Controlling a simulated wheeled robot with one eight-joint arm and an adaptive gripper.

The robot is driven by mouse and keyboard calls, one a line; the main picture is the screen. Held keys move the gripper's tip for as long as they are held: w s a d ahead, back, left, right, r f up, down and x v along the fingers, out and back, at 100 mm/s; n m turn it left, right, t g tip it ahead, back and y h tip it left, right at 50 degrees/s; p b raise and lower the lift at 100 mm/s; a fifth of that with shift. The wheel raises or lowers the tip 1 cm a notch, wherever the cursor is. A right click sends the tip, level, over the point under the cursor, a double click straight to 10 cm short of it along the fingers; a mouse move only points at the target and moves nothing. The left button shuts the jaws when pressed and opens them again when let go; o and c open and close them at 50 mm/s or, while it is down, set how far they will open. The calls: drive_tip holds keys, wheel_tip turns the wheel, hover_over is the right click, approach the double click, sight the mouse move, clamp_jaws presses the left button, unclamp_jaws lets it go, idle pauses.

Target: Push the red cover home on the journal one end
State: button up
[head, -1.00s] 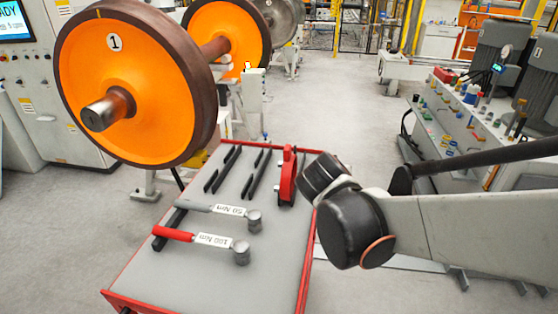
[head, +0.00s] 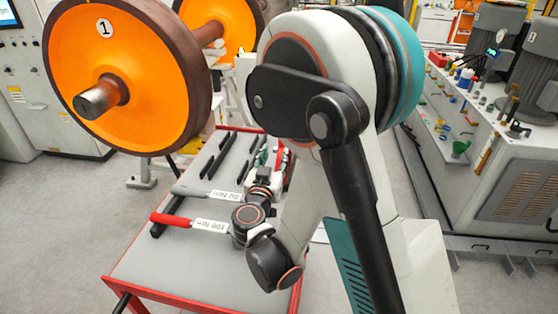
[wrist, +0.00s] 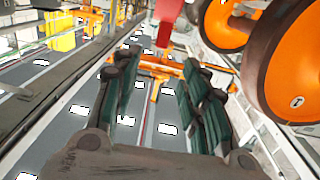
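The wheel marked 1 (head: 140,60) stands at the upper left of the head view. Its bare steel journal (head: 98,98) points toward the camera, with no red cover on it. The same wheel shows at the right of the wrist view (wrist: 288,65). My gripper (wrist: 163,62) has its two dark green fingers apart, with a clear gap between them. A red piece (wrist: 169,10) shows beyond the fingertips at the top of the wrist view; I cannot tell whether it is the cover. In the head view my gripper is over the cart, partly hidden by my arm.
The red-edged cart (head: 190,268) carries a 50 Nm wrench (head: 205,194), a red-handled 100 Nm wrench (head: 185,222) and several dark bars (head: 222,155). A bench with small parts (head: 455,115) stands at the right. Grey floor (head: 60,225) is clear at the left.

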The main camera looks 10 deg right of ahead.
drive_tip(key=x, duration=0.7)
drive_tip(key=shift+d, duration=0.1)
drive_tip(key=x, duration=0.1)
drive_tip(key=b+x, duration=0.1)
drive_tip(key=x, duration=0.3)
drive_tip(key=shift+w+f+b, duration=0.25)
drive_tip(key=shift+f+b, duration=0.05)
drive_tip(key=shift+b, duration=0.1)
drive_tip(key=shift+w+d+r, duration=0.1)
drive_tip(key=shift+w+d, duration=0.05)
drive_tip(key=shift+w, duration=0.3)
clamp_jaws()
